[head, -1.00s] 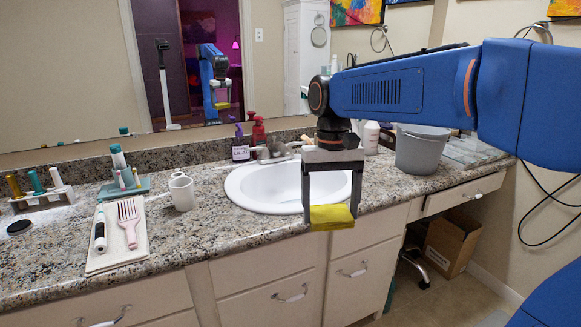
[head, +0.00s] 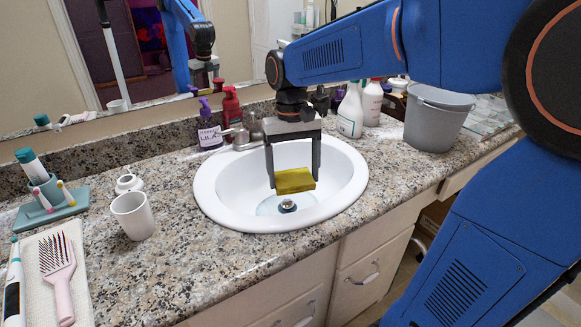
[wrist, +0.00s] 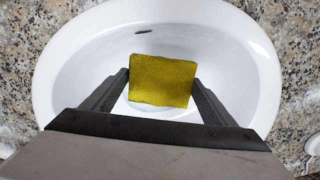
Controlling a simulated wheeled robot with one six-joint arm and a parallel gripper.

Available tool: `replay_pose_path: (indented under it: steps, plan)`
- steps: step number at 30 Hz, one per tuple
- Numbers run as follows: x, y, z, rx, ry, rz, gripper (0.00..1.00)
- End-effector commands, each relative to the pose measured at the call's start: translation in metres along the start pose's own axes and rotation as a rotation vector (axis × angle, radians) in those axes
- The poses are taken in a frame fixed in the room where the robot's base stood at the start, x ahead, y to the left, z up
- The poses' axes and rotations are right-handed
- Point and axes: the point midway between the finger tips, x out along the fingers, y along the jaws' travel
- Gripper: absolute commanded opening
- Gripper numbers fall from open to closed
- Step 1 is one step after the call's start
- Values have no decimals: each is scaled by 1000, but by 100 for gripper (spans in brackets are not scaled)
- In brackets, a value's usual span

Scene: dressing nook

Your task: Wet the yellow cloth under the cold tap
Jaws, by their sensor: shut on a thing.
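The yellow cloth (head: 295,181) is a small folded pad held between the two fingers of my gripper (head: 294,178). It hangs over the white basin (head: 208,190), above the drain. The wrist view shows the cloth (wrist: 163,80) between the fingertips, with the basin (wrist: 262,70) around it. The tap (head: 240,136) stands at the back rim, just left of and behind my gripper, which partly hides that area. I cannot tell which handle is the cold one. No running water shows.
A white cup (head: 133,215) stands left of the basin. A purple bottle (head: 209,130) and a red pump bottle (head: 232,108) stand behind it. White bottles (head: 351,112) and a grey bucket (head: 436,118) stand to the right. A pink brush (head: 58,268) lies at the left.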

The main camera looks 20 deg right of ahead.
Motion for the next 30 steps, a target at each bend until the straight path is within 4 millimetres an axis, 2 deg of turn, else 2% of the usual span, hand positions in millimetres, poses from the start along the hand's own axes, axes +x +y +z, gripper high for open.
replay_pose_path:
  steps: [30]
  plan:
    - [4,-14,-78,0,-1,0,61]
